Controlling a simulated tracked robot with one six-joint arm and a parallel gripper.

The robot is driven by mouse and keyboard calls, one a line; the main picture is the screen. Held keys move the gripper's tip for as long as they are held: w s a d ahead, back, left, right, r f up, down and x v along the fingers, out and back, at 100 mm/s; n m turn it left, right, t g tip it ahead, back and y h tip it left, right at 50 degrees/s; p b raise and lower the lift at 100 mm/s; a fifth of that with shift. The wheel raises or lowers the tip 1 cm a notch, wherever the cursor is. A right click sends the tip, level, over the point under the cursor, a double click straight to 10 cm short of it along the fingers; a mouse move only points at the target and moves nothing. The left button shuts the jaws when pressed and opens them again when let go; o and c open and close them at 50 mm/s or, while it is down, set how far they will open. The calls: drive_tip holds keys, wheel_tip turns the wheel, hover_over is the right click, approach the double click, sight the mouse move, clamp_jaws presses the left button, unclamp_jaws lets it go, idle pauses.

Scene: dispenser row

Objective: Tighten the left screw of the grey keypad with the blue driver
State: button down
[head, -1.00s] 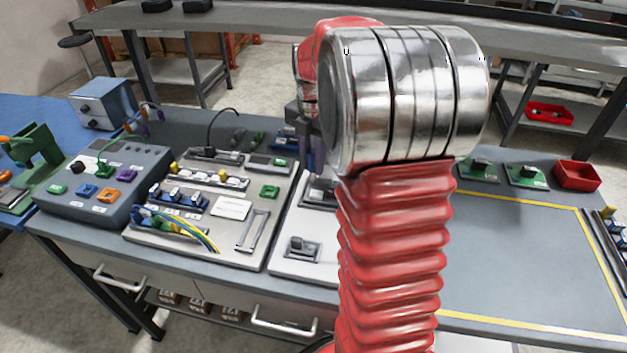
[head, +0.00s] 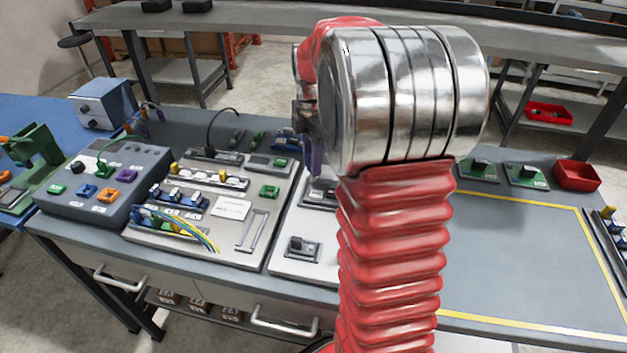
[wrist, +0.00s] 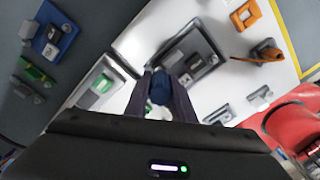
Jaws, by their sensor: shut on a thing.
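My gripper (wrist: 160,98) is shut on the blue driver (wrist: 159,86), whose blue end shows between the dark fingers in the wrist view. In the head view my gripper (head: 315,160) is partly hidden behind my arm, and the driver cannot be made out there. A grey unit (wrist: 207,60) on the white panel, apparently the grey keypad, lies just beyond the fingertips in the wrist view. In the head view the same unit (head: 318,197) is partly covered by my arm. Its screws are too small to tell, and I cannot tell whether the driver touches one.
A white panel (wrist: 150,35) carries an orange part (wrist: 245,14) and small grey fittings. A panel with switches and wires (head: 232,210) stands to the left in the head view. A red bin (head: 577,176) sits far right, with bare bench (head: 530,250) before it.

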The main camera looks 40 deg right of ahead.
drive_tip(key=m, duration=0.6)
drive_tip(key=shift+m, duration=0.5)
drive_tip(key=m, duration=0.5)
drive_tip(key=shift+m, duration=1)
drive_tip(key=m, duration=0.2)
drive_tip(key=shift+m, duration=0.3)
drive_tip(key=shift+f+m, duration=0.1)
drive_tip(key=shift+m, duration=2.1)
